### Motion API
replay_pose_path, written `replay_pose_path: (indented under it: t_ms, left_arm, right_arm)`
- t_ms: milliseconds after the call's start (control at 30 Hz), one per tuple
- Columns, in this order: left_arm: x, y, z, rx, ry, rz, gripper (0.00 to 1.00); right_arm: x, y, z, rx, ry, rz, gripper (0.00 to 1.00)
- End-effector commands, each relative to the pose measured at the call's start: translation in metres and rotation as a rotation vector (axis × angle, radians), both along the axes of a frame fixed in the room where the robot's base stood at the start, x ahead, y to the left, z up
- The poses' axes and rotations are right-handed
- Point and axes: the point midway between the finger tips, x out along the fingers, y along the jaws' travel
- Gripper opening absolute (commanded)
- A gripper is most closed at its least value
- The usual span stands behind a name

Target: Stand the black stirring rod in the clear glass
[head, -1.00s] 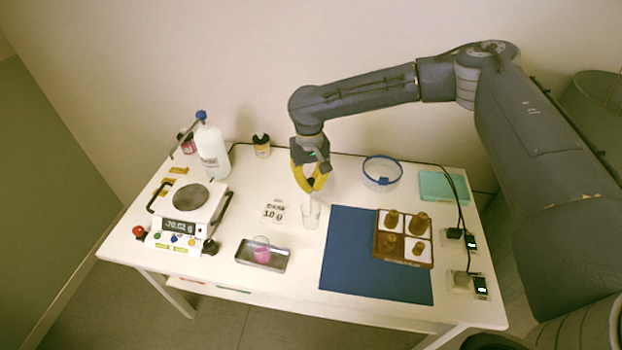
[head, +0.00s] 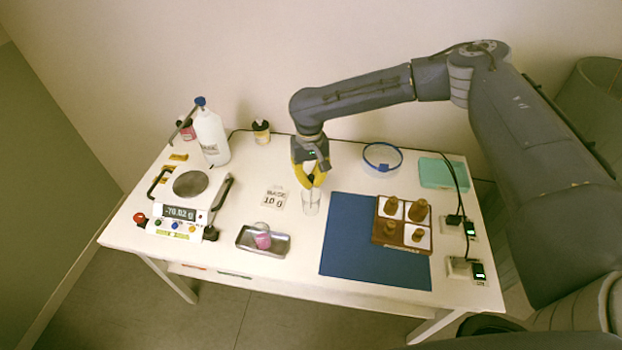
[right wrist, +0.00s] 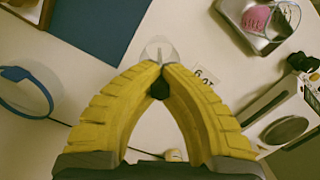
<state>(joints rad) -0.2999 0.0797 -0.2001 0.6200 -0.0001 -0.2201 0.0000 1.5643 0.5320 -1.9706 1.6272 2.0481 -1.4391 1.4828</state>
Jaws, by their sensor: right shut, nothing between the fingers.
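The clear glass (head: 311,204) stands upright on the white table, left of the blue mat. My right gripper (head: 309,184) points down, its yellow fingers shut right above and behind the glass rim in the head view. In the right wrist view the fingertips (right wrist: 160,66) meet in front of the glass (right wrist: 159,46). A thin greyish streak shows inside the glass there. A small dark rounded shape shows between the fingers behind their tips; I cannot tell whether it is part of the black stirring rod. The rod is not clearly visible elsewhere. My left gripper is out of view.
A metal tray (head: 246,247) with a pink-filled beaker (head: 263,238) lies front left of the glass. A scale (head: 190,209), a white bottle (head: 211,140) and a label card (head: 275,199) are farther left. A brown bottle rack (head: 381,235) sits on the blue mat (head: 347,262).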

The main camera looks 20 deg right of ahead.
Motion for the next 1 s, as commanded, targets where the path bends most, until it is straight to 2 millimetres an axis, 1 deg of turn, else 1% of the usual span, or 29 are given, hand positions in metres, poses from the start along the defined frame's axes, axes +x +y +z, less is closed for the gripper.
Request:
replay_pose_path:
  t_ms: [167, 200, 400, 467, 767, 867, 1000]
  left_arm:
    - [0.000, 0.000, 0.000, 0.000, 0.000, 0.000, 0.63]
    - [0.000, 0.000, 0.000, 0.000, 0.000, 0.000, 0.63]
    - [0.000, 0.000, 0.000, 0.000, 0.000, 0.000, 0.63]
    - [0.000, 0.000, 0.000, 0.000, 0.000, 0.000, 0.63]
    - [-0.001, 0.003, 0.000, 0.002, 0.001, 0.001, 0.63]
    - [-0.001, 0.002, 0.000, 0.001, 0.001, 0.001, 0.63]
    - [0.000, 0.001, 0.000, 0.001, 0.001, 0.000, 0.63]
  right_arm:
    - [0.000, 0.000, 0.000, 0.000, 0.000, 0.000, 0.00]
    - [0.000, 0.000, 0.000, 0.000, 0.000, 0.000, 0.02]
    - [0.000, 0.000, 0.000, 0.000, 0.000, 0.000, 0.25]
    - [0.000, 0.000, 0.000, 0.000, 0.000, 0.000, 0.31]
    - [0.001, 0.000, 0.003, 0.000, -0.001, 0.000, 0.31]
    - [0.002, 0.000, 0.011, 0.000, -0.002, 0.000, 0.31]
    - [0.004, 0.000, 0.032, 0.001, -0.004, 0.000, 0.31]
